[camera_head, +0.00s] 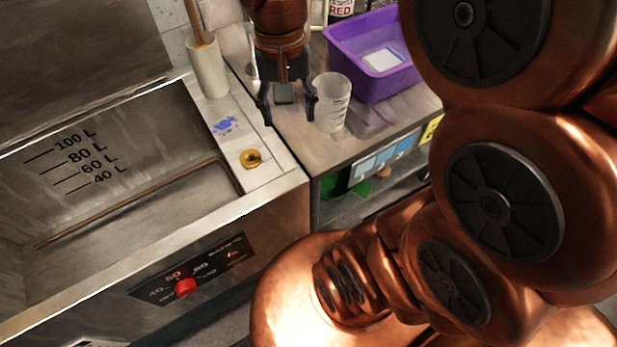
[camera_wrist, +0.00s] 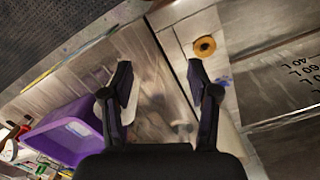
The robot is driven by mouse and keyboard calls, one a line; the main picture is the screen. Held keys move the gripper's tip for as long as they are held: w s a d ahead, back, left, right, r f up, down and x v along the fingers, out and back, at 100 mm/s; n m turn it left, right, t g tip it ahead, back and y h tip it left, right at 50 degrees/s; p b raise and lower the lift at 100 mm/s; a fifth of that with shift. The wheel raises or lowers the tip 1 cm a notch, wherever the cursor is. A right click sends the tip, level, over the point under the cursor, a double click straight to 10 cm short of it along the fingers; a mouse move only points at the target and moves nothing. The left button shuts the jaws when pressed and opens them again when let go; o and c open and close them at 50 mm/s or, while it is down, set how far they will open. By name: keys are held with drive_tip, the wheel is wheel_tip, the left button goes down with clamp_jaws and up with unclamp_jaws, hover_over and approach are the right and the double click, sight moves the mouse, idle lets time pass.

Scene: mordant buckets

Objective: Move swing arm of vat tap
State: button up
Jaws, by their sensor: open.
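The steel vat (camera_head: 100,215) fills the left of the head view, with litre marks on its inner wall. A round brass fitting (camera_head: 250,159) sits on its right rim; it also shows at the top of the wrist view (camera_wrist: 204,47). A thin brownish rod (camera_head: 130,203) runs bent along the inside of the vat. I cannot tell whether the rod or the fitting belongs to the tap, and no clear swing arm shows. My gripper (camera_head: 288,104) is open and empty beyond the fitting, over the counter beside the vat. Its fingers also show in the wrist view (camera_wrist: 160,82).
A clear measuring beaker (camera_head: 331,103) stands just right of my gripper. A purple bin (camera_head: 345,55) is behind it on the counter. A pale cylinder (camera_head: 208,72) with a stick stands on the vat's rim. A red knob (camera_head: 186,288) is on the vat's front.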

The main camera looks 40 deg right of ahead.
drive_tip(key=s+a+f+n+b, duration=0.1)
drive_tip(key=s+a+f+n, duration=0.1)
drive_tip(key=s+f+n, duration=0.2)
drive_tip(key=s+f, duration=0.3)
drive_tip(key=s, duration=0.2)
drive_tip(key=shift+s+a+f+n+g, duration=0.2)
drive_tip(key=shift+a+n+g, duration=0.1)
drive_tip(key=shift+a+g, duration=0.1)
drive_tip(key=shift+c, duration=0.3)
